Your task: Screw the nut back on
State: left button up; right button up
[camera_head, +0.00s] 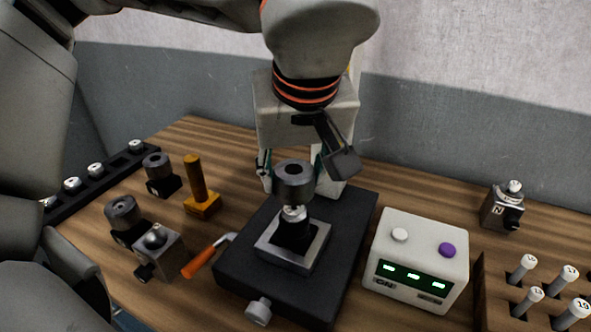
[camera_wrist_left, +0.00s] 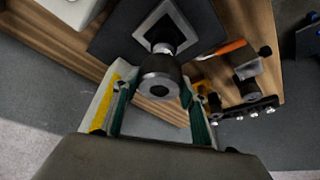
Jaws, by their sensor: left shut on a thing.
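The nut, a dark grey ring-shaped cylinder with a hole in its top (camera_head: 294,184), is above the small silver top of a dark post. The post stands in a square metal block (camera_head: 318,243) on a black base plate (camera_head: 243,262). Whether nut and post are engaged cannot be told. My left gripper (camera_head: 291,170) comes down from behind with its teal-padded fingers on either side of the nut, shut on it. The wrist view shows the nut (camera_wrist_left: 159,82) between the fingertips (camera_wrist_left: 157,90), over the block (camera_wrist_left: 150,22). My right gripper is not in view.
An orange-handled tool (camera_head: 200,262) lies just left of the base. A white control box (camera_head: 420,262) with green displays stands to its right.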

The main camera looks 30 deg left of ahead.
aim_at(294, 208)
pick_arm(q)
jog(key=shift+f+b, duration=0.5)
jog(key=shift+f, duration=0.25)
jog(key=shift+f+b, duration=0.6)
jog(key=shift+f, duration=1.15)
jog(key=shift+f+b, duration=0.3)
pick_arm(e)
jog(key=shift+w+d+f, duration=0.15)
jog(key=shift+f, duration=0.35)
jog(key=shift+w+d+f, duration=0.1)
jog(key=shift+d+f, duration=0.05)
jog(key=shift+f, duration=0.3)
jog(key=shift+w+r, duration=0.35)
pick_arm(q)
jog(key=shift+f, duration=0.3)
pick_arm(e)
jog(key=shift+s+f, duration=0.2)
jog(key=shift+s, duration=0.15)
pick_arm(q)
jog(key=shift+f, duration=0.25)
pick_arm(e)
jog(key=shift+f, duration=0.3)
